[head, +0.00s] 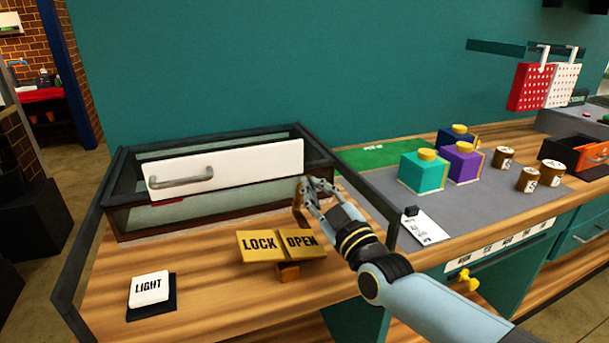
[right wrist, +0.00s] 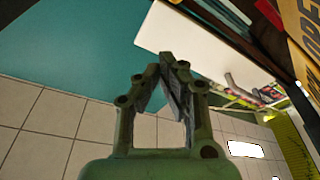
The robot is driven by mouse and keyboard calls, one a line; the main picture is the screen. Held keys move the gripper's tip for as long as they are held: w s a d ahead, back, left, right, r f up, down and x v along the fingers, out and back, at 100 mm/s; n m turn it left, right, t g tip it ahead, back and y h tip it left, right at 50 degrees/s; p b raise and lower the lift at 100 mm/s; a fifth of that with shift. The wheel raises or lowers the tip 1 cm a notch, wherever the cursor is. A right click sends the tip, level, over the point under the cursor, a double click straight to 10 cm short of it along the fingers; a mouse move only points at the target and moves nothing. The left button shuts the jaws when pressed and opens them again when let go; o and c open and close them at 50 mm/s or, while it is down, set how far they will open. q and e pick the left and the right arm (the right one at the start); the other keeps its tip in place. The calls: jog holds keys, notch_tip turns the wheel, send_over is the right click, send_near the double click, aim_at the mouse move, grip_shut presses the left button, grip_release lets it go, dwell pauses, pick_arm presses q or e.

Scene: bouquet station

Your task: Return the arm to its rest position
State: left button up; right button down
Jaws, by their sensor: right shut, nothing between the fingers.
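My right arm (head: 430,300) comes in from the lower right of the head view. Its gripper (head: 312,184) is beside the front right corner of the glass case, just behind the OPEN plate (head: 301,243). The fingers are shut with nothing between them. In the right wrist view the gripper's fingertips (right wrist: 167,60) come close together in front of the white panel (right wrist: 195,55). Whether the gripper touches the case or the plate cannot be told. My left gripper is in neither view.
The glass case (head: 130,222) has a white handled front panel (head: 250,163). The LOCK plate (head: 259,246) and LIGHT switch (head: 149,289) are in front. To the right, teal (head: 422,174), purple (head: 464,164) and dark blue (head: 452,138) boxes stand on a grey mat (head: 400,193), near several brown pots.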

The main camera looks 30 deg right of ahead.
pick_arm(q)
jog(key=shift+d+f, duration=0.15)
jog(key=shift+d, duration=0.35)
pick_arm(e)
jog(key=shift+a+v, duration=0.2)
jog(key=shift+v, duration=0.7)
jog(key=shift+w, duration=0.1)
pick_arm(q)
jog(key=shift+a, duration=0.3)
